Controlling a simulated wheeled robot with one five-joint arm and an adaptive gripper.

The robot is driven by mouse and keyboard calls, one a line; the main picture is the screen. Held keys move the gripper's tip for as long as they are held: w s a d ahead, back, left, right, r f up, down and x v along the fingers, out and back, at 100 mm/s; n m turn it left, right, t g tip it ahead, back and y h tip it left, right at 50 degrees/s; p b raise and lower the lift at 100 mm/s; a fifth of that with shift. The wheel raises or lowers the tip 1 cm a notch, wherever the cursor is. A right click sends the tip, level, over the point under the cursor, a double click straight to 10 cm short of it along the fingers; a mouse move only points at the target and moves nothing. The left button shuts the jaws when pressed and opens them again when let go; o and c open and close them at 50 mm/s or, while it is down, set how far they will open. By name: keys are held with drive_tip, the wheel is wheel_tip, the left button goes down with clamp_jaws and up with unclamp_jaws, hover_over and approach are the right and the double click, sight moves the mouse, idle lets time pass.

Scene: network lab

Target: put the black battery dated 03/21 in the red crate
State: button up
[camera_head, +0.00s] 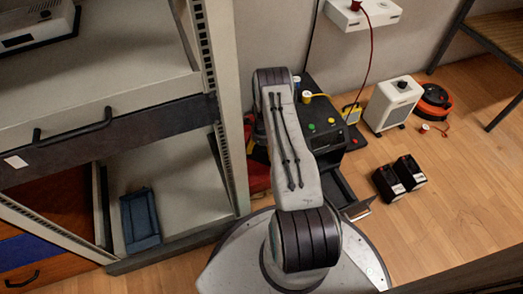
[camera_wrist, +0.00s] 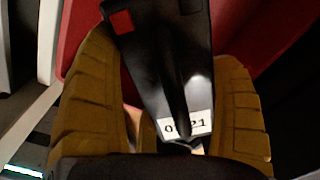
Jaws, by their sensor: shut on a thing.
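In the wrist view my gripper (camera_wrist: 165,75) has its two tan fingers closed on a black battery (camera_wrist: 160,45). The battery has a red square near its far end and a white label reading 0-21, with the middle hidden by a dark ridge. Red surfaces of the crate (camera_wrist: 88,28) show behind and on both sides of the battery. I cannot tell whether the battery touches the crate. In the head view a red part of the crate (camera_head: 257,176) shows left of my arm, mostly hidden. My gripper and the held battery are hidden behind my arm there.
Two black batteries (camera_head: 388,184) with white labels stand on the wooden floor at right. A black machine with coloured buttons (camera_head: 322,128) stands beside my arm. A white heater-like box (camera_head: 393,104) and an orange reel (camera_head: 433,101) stand behind. A shelf rack (camera_head: 222,100) is at left.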

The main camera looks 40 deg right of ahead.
sight(263, 161)
drive_tip(key=shift+w+f+b, duration=0.1)
drive_tip(key=shift+f+b, duration=1.85)
drive_tip(key=shift+f, duration=2.2)
drive_tip(key=o, duration=1.1)
drive_tip(key=shift+c, duration=0.2)
wheel_tip(263, 161, up, 12)
drive_tip(key=p, duration=0.5)
